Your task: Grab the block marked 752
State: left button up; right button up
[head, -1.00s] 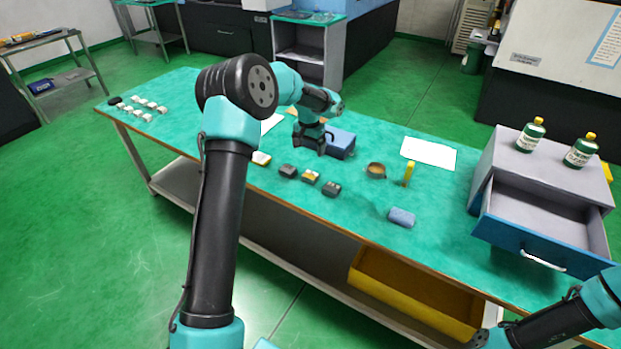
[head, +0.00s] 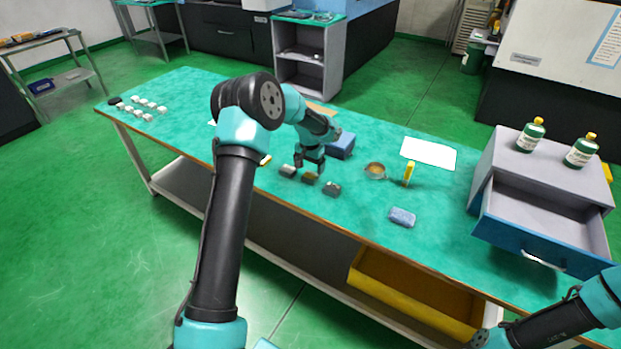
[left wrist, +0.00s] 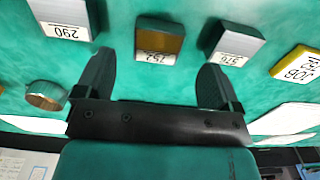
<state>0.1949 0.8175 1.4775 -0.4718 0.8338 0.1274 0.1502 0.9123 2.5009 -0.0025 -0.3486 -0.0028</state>
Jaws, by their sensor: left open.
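The block marked 752 (left wrist: 158,42) has a brownish-yellow top and a white label. It lies between two grey blocks, one marked 290 (left wrist: 67,17) and one whose label looks like 576 (left wrist: 233,42). In the head view the 752 block (head: 310,178) is the middle of the three, partly hidden by my left gripper (head: 309,166). In the left wrist view the left gripper (left wrist: 155,68) is open and empty, its fingers apart on either side of the 752 block's line. I cannot tell the exact height. My right gripper is not clearly visible; part of my right arm shows at lower right.
A blue box (head: 341,146) is behind the gripper. A yellow-edged job tag (left wrist: 297,62) lies near the grey block. An open drawer (head: 541,240) stands at right.

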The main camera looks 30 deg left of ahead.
aim_at(311, 175)
pick_arm(q)
jog(key=shift+w+d+f, duration=0.1)
jog(key=shift+f, duration=1.05)
jog(key=shift+w+f, duration=0.1)
jog(key=shift+f, duration=1.05)
jog(key=shift+c, duration=0.4)
jog(key=c, duration=1.3)
jog(key=shift+o, duration=0.2)
jog(key=shift+r, duration=0.1)
jog(key=shift+r, duration=1.45)
jog(key=shift+s+r, duration=0.1)
jog(key=shift+r, duration=0.25)
jog(key=s+d, duration=0.2)
jog(key=s, duration=0.2)
jog(key=s+d, duration=0.3)
jog(key=s, duration=0.2)
jog(key=s+d+r, duration=0.1)
jog(key=s+d, duration=0.2)
jog(key=s, duration=0.1)
jog(key=shift+s+d+r, duration=0.1)
jog(key=shift+s+d, duration=0.1)
